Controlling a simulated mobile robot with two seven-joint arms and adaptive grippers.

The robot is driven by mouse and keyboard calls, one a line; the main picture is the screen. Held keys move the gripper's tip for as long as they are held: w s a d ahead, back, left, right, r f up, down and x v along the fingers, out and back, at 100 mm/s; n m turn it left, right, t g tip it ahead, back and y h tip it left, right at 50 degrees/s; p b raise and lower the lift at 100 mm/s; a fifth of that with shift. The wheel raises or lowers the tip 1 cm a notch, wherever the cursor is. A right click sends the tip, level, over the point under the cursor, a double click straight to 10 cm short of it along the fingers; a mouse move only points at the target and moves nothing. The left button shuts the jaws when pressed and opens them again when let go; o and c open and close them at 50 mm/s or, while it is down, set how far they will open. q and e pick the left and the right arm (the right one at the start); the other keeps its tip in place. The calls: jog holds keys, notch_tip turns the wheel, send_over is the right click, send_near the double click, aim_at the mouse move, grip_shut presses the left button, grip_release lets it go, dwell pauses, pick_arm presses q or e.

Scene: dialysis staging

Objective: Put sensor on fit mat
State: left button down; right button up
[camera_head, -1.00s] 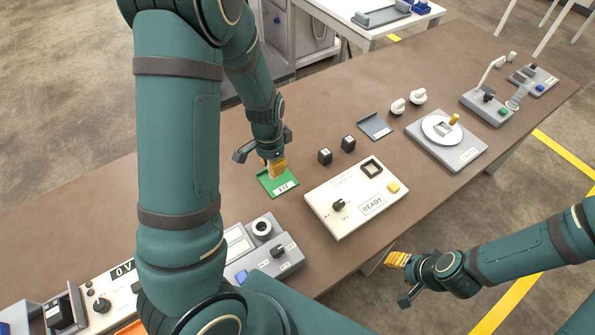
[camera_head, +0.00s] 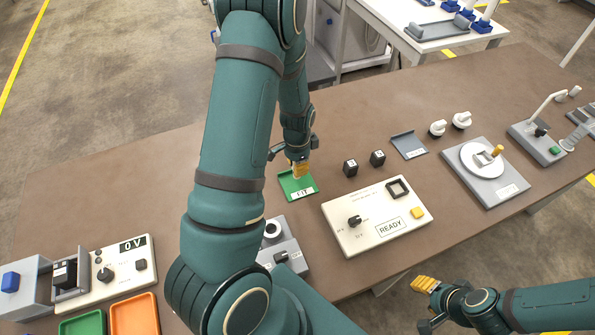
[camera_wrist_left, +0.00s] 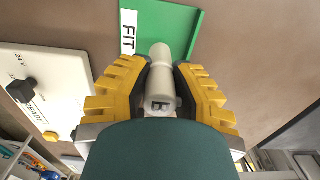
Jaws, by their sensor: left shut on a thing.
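The green fit mat (camera_head: 309,192), labelled FIT, lies on the brown table and also shows at the top of the left wrist view (camera_wrist_left: 182,13). My left gripper (camera_head: 300,168) is at the mat. In the left wrist view its yellow fingers (camera_wrist_left: 163,88) are shut on the sensor (camera_wrist_left: 165,62), a white rounded cylinder. The sensor's far end overlaps the mat in that view; I cannot tell whether it touches it. In the head view the fingers hide the sensor. My right gripper (camera_head: 425,285) is off the table's front edge; its finger gap is unclear.
A cream READY panel (camera_head: 345,230) stands right of the mat, with two black blocks (camera_head: 363,164) behind it. A grey tray (camera_head: 409,146) and two white knob-like pieces (camera_head: 449,124) lie farther right. Green and orange trays (camera_head: 135,315) are at front left.

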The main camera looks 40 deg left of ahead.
pick_arm(q)
jog(key=shift+w+f, duration=0.1)
jog(key=shift+f, duration=1.4)
jog(key=shift+f+b, duration=0.15)
jog(key=shift+b, duration=0.15)
jog(key=c, duration=0.9)
grip_release()
jog(key=shift+r, duration=0.25)
notch_tip(320, 180, up, 12)
jog(key=shift+f+p, duration=0.1)
jog(key=shift+p, duration=0.85)
